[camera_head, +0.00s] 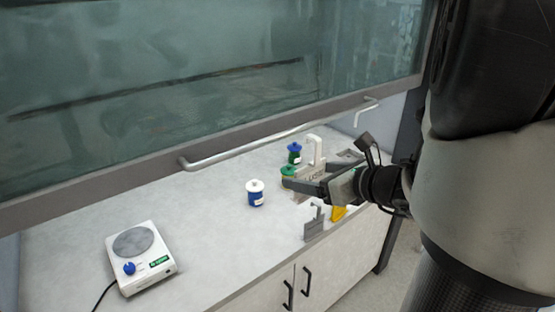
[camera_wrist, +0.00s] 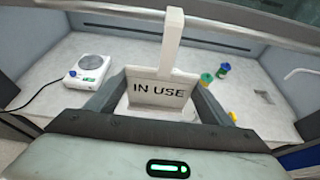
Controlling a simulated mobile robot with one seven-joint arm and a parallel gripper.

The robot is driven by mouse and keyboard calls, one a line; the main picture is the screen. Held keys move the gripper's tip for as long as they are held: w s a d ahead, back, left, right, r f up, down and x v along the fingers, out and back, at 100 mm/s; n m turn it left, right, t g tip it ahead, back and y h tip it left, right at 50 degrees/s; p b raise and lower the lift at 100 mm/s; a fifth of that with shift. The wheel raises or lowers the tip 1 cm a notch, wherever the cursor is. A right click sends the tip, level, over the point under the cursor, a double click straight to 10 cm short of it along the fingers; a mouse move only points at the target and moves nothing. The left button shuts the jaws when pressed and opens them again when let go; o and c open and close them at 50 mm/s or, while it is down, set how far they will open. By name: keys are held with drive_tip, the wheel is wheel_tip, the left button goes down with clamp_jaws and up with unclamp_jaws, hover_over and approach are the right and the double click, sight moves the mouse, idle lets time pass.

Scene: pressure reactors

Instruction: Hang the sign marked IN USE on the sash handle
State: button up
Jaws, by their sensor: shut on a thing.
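The IN USE sign (camera_wrist: 160,92) is a pale plate with a tall hooked stem rising from it. My gripper (camera_wrist: 160,100) is shut on its plate, with a finger at each side and the lettering facing the wrist camera. In the head view, the sign's white hook (camera_head: 316,150) stands up above my gripper (camera_head: 303,186), and the fingers hide part of the plate. The sash handle (camera_head: 270,138) is a long grey bar along the lower edge of the raised glass sash. The sign appears apart from the handle, below its right half in the picture.
A hotplate (camera_head: 140,257) with a cable stands at the left. A white jar with blue (camera_head: 255,194) and green jars (camera_head: 294,154) stand near my gripper. A grey hooked sign (camera_head: 314,223) and a yellow object (camera_head: 338,213) are by the front edge.

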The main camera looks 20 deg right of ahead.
drive_tip(key=r+b+x, duration=0.2)
drive_tip(key=x, duration=0.9)
drive_tip(key=shift+w+a, duration=0.2)
drive_tip(key=shift+w, duration=0.1)
idle(0.3)
idle(0.4)
drive_tip(key=o, duration=1.2)
drive_tip(key=shift+o, duration=0.2)
